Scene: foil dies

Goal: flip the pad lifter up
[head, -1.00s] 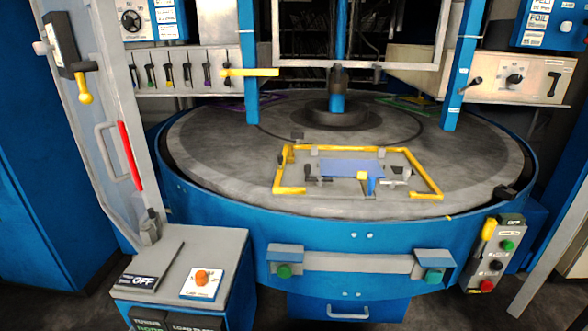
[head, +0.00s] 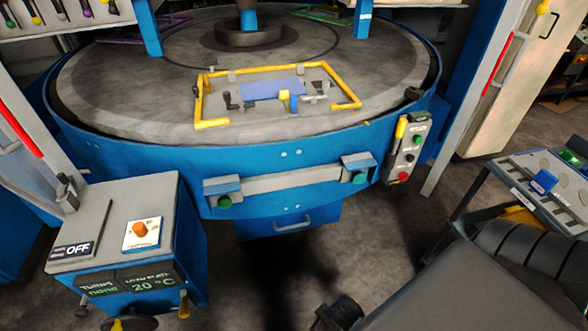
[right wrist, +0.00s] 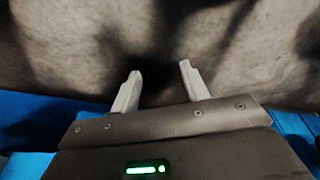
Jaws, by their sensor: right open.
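A yellow-framed station (head: 290,73) lies on the grey round table, with a flat blue pad (head: 272,89) inside it. A small upright piece with a yellow top and blue body (head: 289,99) stands at the pad's front edge. A dark lever-like part (head: 231,98) is left of the pad, and small grey parts (head: 318,88) are right of it. I cannot tell which of these is the pad lifter. My right gripper (right wrist: 160,72) is open and empty in the right wrist view, over a blurred grey surface. My left gripper is not in view.
The round table (head: 120,95) has a blue rim with a grey bar and green buttons (head: 224,202). A control box (head: 120,225) stands front left. A button pendant (head: 408,148) hangs at the rim's right. A panel with a blue switch (head: 543,182) is far right.

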